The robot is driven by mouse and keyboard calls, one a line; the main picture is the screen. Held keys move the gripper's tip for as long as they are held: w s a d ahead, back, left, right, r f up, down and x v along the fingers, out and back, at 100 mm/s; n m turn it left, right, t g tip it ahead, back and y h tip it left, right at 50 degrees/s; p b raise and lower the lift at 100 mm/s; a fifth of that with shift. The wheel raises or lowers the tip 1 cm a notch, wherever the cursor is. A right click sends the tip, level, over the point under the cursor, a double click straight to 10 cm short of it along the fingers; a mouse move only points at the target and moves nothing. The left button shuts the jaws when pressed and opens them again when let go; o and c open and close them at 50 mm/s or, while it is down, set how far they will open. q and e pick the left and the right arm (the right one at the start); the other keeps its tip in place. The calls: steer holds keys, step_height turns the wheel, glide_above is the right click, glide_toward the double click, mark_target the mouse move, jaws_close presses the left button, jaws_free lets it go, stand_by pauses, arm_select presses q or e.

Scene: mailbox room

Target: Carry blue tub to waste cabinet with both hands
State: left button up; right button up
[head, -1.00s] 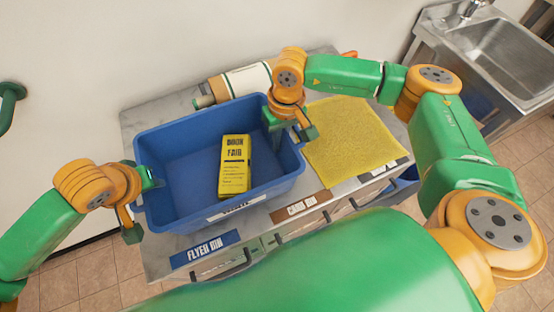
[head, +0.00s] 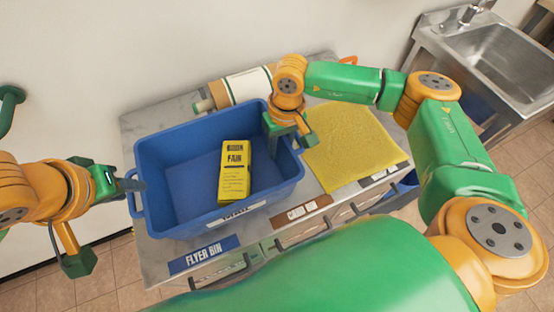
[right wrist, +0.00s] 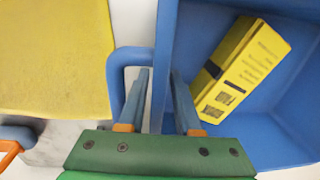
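The blue tub (head: 160,205) stands on the counter top, with a yellow "BOOK FAIR" box (head: 235,172) lying inside. My left gripper (head: 132,184) is at the tub's left end, close to the rim and handle; whether it touches is unclear. Its fingers overlap from this angle, so their opening does not show. My right gripper (head: 281,133) is over the tub's right end. In the right wrist view its two fingers (right wrist: 160,100) are apart on either side of the tub's end wall, one by the handle (right wrist: 117,80) and one inside. The waste cabinet is not identifiable here.
A yellow cloth or mat (head: 352,145) lies right of the tub. A rolled or bottle-like item (head: 243,87) lies behind it. A steel sink (head: 492,55) stands at the right. A wall is behind.

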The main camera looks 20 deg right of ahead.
step_height(320, 180, up, 12)
steer(key=d, duration=0.1)
stand_by(0.5)
